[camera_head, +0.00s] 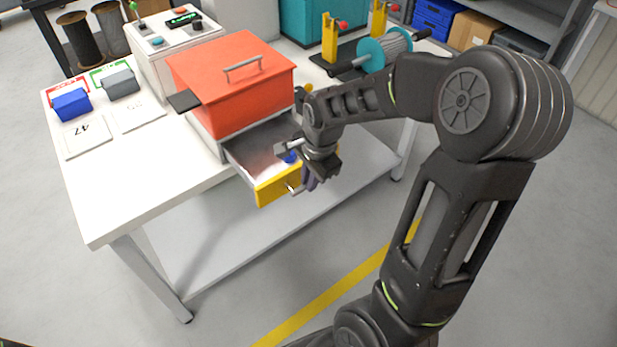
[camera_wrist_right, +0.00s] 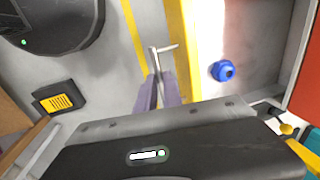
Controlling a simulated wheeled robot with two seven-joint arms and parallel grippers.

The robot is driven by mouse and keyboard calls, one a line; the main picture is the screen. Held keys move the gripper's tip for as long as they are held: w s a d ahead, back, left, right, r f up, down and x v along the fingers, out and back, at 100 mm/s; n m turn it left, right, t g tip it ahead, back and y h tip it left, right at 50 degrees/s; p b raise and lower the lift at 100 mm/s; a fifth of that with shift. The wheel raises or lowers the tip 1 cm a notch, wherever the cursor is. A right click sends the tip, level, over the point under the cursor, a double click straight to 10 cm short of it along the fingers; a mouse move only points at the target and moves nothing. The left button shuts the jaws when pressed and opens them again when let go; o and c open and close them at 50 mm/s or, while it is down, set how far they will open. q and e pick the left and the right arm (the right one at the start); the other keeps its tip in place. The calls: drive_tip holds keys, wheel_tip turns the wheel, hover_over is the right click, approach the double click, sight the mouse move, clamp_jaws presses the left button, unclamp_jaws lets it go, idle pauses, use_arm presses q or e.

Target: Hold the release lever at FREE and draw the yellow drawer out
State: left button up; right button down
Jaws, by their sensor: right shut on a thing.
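The yellow drawer (camera_head: 277,187) stands partly out below the red-lidded box, its pale inside showing. Its front also shows in the right wrist view (camera_wrist_right: 183,40). My right gripper (camera_head: 303,184) is at the drawer front, its purple fingers (camera_wrist_right: 160,88) shut on the metal drawer handle (camera_wrist_right: 155,60). A blue round piece (camera_wrist_right: 223,70) lies inside the drawer; my wrist partly hides it in the head view. A small yellow knob (camera_head: 307,88) at the box's right side may be the release lever; its setting cannot be read. My left gripper is out of view.
The red box (camera_head: 230,80) sits on a white table (camera_head: 105,205), with a black plate at its left. Blue and grey blocks, number cards and a control box (camera_head: 175,45) are further left. A teal cable reel (camera_head: 385,48) stands behind my right arm. Floor before the drawer is open.

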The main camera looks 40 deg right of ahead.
drive_tip(key=c, duration=1.5)
unclamp_jaws()
drive_tip(key=shift+r, duration=0.1)
drive_tip(key=r, duration=0.2)
drive_tip(key=s+r, duration=0.1)
drive_tip(key=r, duration=0.4)
drive_tip(key=shift+s+r, duration=0.25)
drive_tip(key=shift+s, duration=0.05)
